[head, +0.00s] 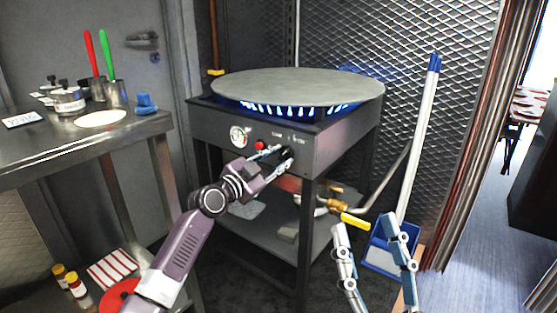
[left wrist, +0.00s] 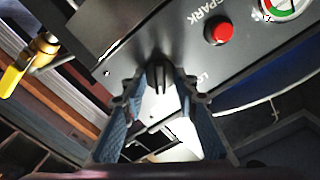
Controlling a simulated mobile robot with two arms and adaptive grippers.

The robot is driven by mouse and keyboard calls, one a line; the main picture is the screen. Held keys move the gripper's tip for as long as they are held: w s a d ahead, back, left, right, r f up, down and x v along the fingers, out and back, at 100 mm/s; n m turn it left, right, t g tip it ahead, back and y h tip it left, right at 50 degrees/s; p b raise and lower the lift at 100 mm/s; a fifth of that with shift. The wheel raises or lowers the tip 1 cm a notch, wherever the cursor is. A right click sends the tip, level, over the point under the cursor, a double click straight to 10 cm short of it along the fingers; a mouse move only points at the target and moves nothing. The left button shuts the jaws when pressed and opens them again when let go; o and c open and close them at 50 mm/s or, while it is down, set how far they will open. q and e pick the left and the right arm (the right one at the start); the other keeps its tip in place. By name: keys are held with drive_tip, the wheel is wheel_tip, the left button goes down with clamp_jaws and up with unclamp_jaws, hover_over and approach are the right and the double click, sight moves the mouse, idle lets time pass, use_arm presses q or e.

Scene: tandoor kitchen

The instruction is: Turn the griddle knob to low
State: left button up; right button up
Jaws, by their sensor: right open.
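The griddle (head: 298,88) is a round grey plate on a dark stand, with blue flames under it. Its knob (head: 286,153) is a small dark knob on the front panel, partly hidden by my left gripper (head: 277,158). In the left wrist view the black ridged knob (left wrist: 158,73) sits between the two fingertips. The left fingers are spread on either side of it; firm contact cannot be made out. "SPARK" and part of another label show on the panel. My right gripper (head: 376,254) is open and empty, low in front of the stand's right side.
A red button (head: 259,145) and a round gauge (head: 239,136) are left of the knob. A yellow-handled gas valve (head: 354,221) and pipe are below right. A blue dustpan (head: 381,262) stands behind my right gripper. A steel table (head: 52,156) is at left.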

use_arm(q)
drive_tip(key=shift+c, duration=0.6)
clamp_jaws()
